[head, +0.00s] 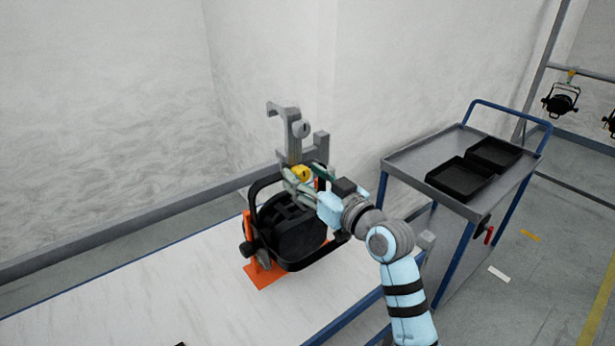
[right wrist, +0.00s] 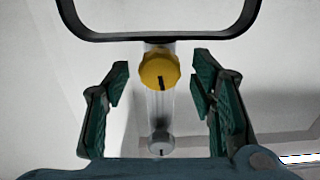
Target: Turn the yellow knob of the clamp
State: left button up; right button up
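The yellow knob (head: 301,173) sits low on the grey hook clamp (head: 291,135), at the top of the black lamp yoke (head: 262,183). In the right wrist view the yellow knob (right wrist: 159,70) has a dark mark on its face and lies between and just beyond the fingertips. My right gripper (head: 303,180) is at the knob in the head view. Its green-padded fingers are open in the right wrist view (right wrist: 160,85), with clear gaps on both sides of the knob. A grey knob (right wrist: 160,143) is also on the clamp. My left gripper is not in view.
The black par can (head: 292,232) stands on an orange stand (head: 262,275) on the white table (head: 150,300). A grey trolley (head: 410,160) with two black trays (head: 460,178) stands at the right. Another lamp (head: 560,102) hangs at the far right.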

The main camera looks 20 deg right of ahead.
jog(key=c, duration=1.1)
jog(key=shift+n, duration=0.3)
jog(key=n+b, duration=0.2)
jog(key=n, duration=0.2)
jog(key=shift+f, duration=0.15)
jog(key=shift+c, duration=0.2)
jog(key=n+b, duration=0.2)
jog(key=n, duration=0.4)
jog(key=shift+a+n+b, duration=0.1)
jog(key=shift+n+b, duration=0.2)
jog(key=shift+n, duration=0.1)
jog(key=n+b, duration=0.2)
jog(key=n, duration=0.3)
jog(key=shift+f, duration=0.1)
jog(key=n+b, duration=0.1)
jog(key=n, duration=0.4)
jog(key=shift+b, duration=0.35)
jog(key=shift+n, duration=0.4)
